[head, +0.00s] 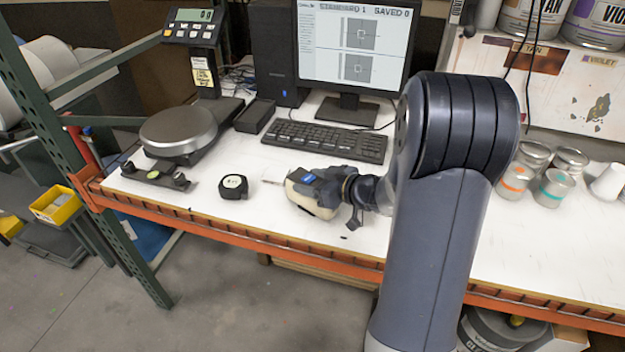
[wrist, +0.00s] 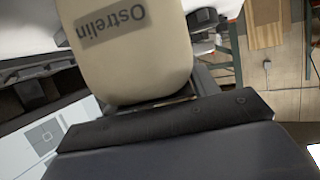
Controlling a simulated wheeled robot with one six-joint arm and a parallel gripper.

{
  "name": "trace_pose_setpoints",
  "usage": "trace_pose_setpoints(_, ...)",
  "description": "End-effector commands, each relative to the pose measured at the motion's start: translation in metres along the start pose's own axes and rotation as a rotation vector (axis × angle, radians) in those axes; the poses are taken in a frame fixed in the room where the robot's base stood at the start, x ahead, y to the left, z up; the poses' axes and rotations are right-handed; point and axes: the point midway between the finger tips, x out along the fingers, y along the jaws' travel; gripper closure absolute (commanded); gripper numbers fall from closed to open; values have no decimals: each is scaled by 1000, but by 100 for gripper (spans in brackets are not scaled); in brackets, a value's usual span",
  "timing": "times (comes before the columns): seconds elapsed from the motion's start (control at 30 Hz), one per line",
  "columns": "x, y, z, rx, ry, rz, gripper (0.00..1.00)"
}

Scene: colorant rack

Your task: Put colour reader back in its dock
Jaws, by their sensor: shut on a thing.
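The colour reader looks to be the cream, rounded device (head: 311,204) with "Ostrelin" on its label; it fills the upper middle of the wrist view (wrist: 130,70). My gripper (head: 322,186) is shut on it, over the white bench in front of the keyboard. The fingertips are largely hidden, and I cannot tell whether the reader touches the bench. A black open-topped box (head: 255,116) left of the keyboard may be the dock; it looks empty. It stands apart from my gripper, to its back left.
A black tape measure (head: 233,187) lies left of the reader. The keyboard (head: 325,141) and monitor (head: 354,45) stand behind. A scale with a round pan (head: 178,130) and a black bar (head: 156,178) are at left. The orange bench edge (head: 250,236) is near.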

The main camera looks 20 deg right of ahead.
Motion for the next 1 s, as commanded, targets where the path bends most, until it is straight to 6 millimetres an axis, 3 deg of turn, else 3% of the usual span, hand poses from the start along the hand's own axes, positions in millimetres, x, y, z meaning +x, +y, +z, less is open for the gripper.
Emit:
trace_pose_setpoints(0.37, 1, 0, 2, -1, 3, 0, 94)
trace_pose_setpoints(0.4, 1, 0, 3, 1, 0, 0, 43)
trace_pose_setpoints(0.67, 1, 0, 2, 1, 0, 0, 22)
trace_pose_setpoints(1.0, 0, 0, -1, 1, 0, -1, 22)
